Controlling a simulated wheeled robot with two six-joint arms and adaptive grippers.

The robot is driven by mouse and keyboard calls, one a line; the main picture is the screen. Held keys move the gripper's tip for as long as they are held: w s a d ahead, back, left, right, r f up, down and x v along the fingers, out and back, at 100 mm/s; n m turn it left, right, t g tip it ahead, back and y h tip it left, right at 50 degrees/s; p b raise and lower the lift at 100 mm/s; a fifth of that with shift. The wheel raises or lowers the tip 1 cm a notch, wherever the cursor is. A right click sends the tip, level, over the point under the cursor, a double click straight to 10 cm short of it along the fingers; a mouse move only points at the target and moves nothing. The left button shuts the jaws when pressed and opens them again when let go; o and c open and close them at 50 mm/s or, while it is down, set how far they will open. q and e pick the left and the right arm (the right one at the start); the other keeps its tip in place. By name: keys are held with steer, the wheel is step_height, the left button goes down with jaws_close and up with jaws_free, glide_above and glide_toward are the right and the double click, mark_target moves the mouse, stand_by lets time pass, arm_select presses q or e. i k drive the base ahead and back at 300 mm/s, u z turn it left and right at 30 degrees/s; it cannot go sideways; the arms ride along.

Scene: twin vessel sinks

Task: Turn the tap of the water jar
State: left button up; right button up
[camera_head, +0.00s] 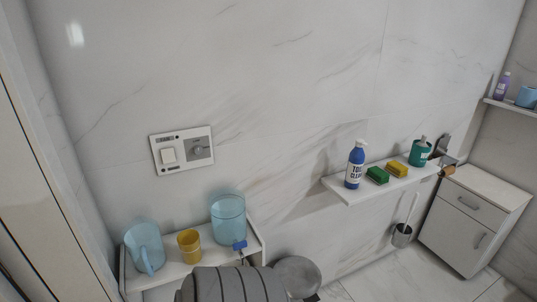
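The water jar (228,220) is a clear light-blue cylinder standing upright at the right end of a low white shelf. Its small blue tap (240,245) sticks out low on the front. A thin dark shape shows just below the tap; I cannot tell what it is. I cannot make out either of my grippers in the head view. The tap's exact turn position is too small to tell.
A blue pitcher (145,247) and a yellow cup (189,246) stand left of the jar. A grey ribbed object (230,286) is close below the shelf. A wall shelf (338,187) at right holds a blue bottle (355,164) and sponges. A white cabinet (465,230) stands far right.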

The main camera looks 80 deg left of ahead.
mark_target(239, 246)
steer(key=i, duration=1.4)
steer(key=u, duration=2.1)
